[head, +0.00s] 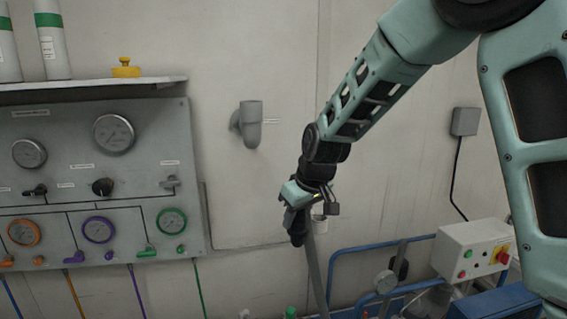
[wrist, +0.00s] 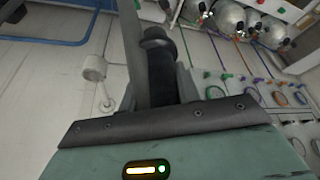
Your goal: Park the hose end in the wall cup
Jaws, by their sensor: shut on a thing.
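My gripper (head: 298,232) is shut on a dark hose end, in front of the wall right of the gauge panel. In the wrist view the dark ribbed hose end (wrist: 160,66) sits between the fingers. The grey hose (head: 317,270) hangs down below my gripper. A small white cup (head: 321,224) shows just right of and behind my gripper; the wrist view shows a white cup (wrist: 95,68) apart from the hose end. A grey elbow-shaped wall fitting (head: 251,122) with an upright top is higher and left. I cannot tell which one is the wall cup.
The gauge panel (head: 95,175) with knobs and coloured hoses fills the left, under a shelf (head: 90,84) with bottles and a yellow item (head: 125,68). Lower right are a blue rail (head: 345,262) and a control box (head: 472,250). The wall around the grey fitting is clear.

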